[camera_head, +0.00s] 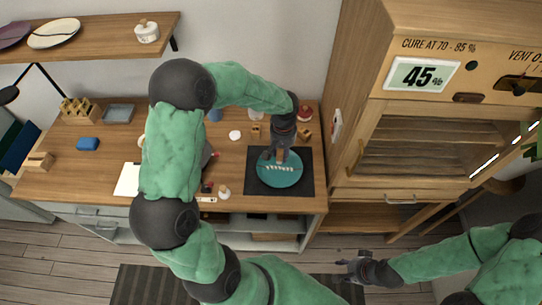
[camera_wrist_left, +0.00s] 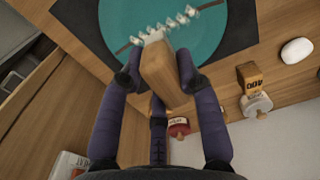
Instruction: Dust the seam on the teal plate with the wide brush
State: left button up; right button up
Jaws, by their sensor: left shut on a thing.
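The teal plate (camera_head: 279,177) lies on a dark mat on the wooden worktop; it also shows in the left wrist view (camera_wrist_left: 205,45). A thin seam crosses it, with a row of white, tooth-like pieces along it (camera_wrist_left: 172,24). My left gripper (camera_wrist_left: 160,72) is shut on the wide brush (camera_wrist_left: 168,72), a wooden block-shaped handle, above the plate. The brush's pale tip is at the seam; whether it touches cannot be told. In the head view my left gripper (camera_head: 279,152) covers the plate's far edge. My right gripper (camera_head: 350,268) seems open and empty, low over the floor, away from the worktop.
The dark mat (camera_head: 305,185) borders the plate. A white rounded object (camera_wrist_left: 296,50), a small wooden block (camera_wrist_left: 250,76) and jars stand near it. A cabinet with a 45% display (camera_head: 422,75) is right of the worktop. A shelf (camera_head: 100,30) hangs above its left part.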

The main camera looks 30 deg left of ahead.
pick_arm(q)
jog(key=shift+w+d+f+b, duration=0.1)
jog(key=shift+f+b, duration=1.3)
jog(key=shift+f, duration=0.9)
jog(key=shift+s+a+f, duration=0.15)
jog(key=shift+s+a, duration=0.1)
jog(key=shift+a, duration=0.4)
jog(key=shift+s+a+f, duration=0.1)
jog(key=shift+s+a, duration=0.1)
jog(key=shift+a, duration=0.45)
jog(key=shift+s+a+f, duration=0.15)
jog(key=shift+s+a, duration=0.1)
jog(key=shift+a, duration=0.4)
jog(key=shift+f+b, duration=0.85)
jog(key=shift+b, duration=0.15)
jog(key=shift+s+d+r, duration=0.1)
